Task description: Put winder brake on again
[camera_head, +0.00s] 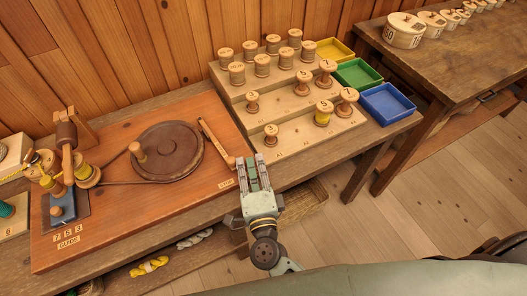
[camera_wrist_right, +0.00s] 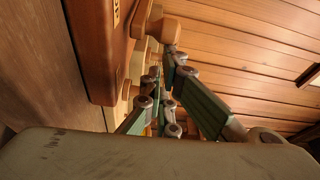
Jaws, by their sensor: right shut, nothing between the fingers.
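The winder is a reddish board (camera_head: 110,215) with a dark round wheel (camera_head: 175,155) that has a wooden knob, and a winding post (camera_head: 66,140) at its left. A light wooden lever (camera_head: 213,138), which looks like the brake, lies slanted right of the wheel, apart from its rim. A small peg end shows at its lower end. My right gripper (camera_head: 252,163) is shut and empty at the board's right edge, just right of that end. In the wrist view its fingers (camera_wrist_right: 165,88) are close together below a wooden knob (camera_wrist_right: 163,28). My left gripper is out of view.
A stepped rack (camera_head: 270,110) with several spools stands right of the board, close to my right gripper. Yellow (camera_head: 332,50), green (camera_head: 358,73) and blue (camera_head: 388,103) trays are beyond it. A second table (camera_head: 450,60) holds round boxes. Yarn hanks lie on the shelf below.

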